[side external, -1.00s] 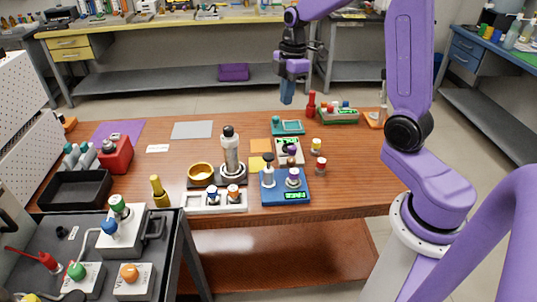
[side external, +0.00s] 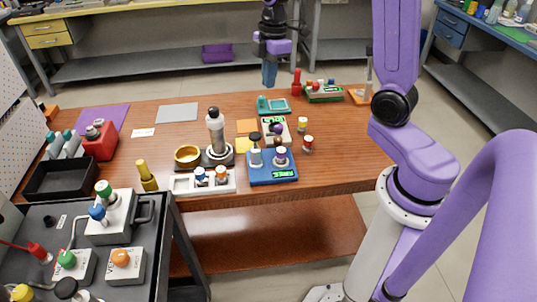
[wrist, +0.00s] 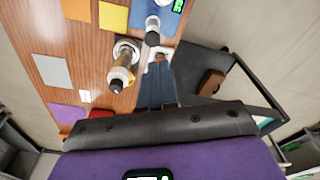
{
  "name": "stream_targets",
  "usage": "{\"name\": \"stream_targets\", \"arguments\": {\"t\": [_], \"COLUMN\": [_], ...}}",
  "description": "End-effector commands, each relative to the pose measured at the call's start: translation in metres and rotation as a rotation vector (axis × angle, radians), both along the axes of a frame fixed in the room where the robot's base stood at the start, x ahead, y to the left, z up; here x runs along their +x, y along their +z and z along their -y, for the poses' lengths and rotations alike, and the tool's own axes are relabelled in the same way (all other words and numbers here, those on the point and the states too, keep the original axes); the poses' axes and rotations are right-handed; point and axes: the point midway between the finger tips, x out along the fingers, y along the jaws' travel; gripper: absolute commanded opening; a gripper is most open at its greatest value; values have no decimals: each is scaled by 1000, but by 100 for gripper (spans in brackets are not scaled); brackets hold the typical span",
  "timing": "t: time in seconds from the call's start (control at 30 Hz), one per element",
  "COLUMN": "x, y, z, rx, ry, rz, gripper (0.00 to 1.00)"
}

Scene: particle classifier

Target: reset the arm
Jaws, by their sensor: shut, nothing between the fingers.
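My gripper (side external: 269,76) hangs above the back edge of the wooden table (side external: 330,165) in the side view, pointing down with its blue fingers together and nothing between them. In the wrist view the blue fingers (wrist: 155,90) also show close together, seen over the table and the dark cart. The gripper is apart from everything on the table. The nearest things below it in the side view are a teal device (side external: 273,105) and a red bottle (side external: 296,82).
A grey and black device (side external: 216,135) stands tall mid-table beside a gold bowl (side external: 187,155). A blue scale (side external: 272,168) holds vials. A black tray (side external: 62,178) and red holder (side external: 100,140) stand left. A dark cart (side external: 140,275) with valve boxes is in front. The table's right front is clear.

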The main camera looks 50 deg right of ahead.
Motion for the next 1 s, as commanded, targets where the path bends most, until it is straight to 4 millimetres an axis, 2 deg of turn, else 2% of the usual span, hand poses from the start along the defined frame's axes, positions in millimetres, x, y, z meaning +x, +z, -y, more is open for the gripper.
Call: {"name": "stream_targets", "arguments": {"t": [0.03, 0.2, 0.5, 0.73, 1.0], "x": [-8, -40, -109, -168, -233], "y": [1, 4, 5, 3, -2], "z": [-13, -50, -97, -114, -116], "rx": [-2, -14, -35, -47, -58], "ry": [4, -16, -53, -79, -112], "rz": [-3, -15, -26, -28, -22], "gripper": [0, 0, 0, 0, 0]}}
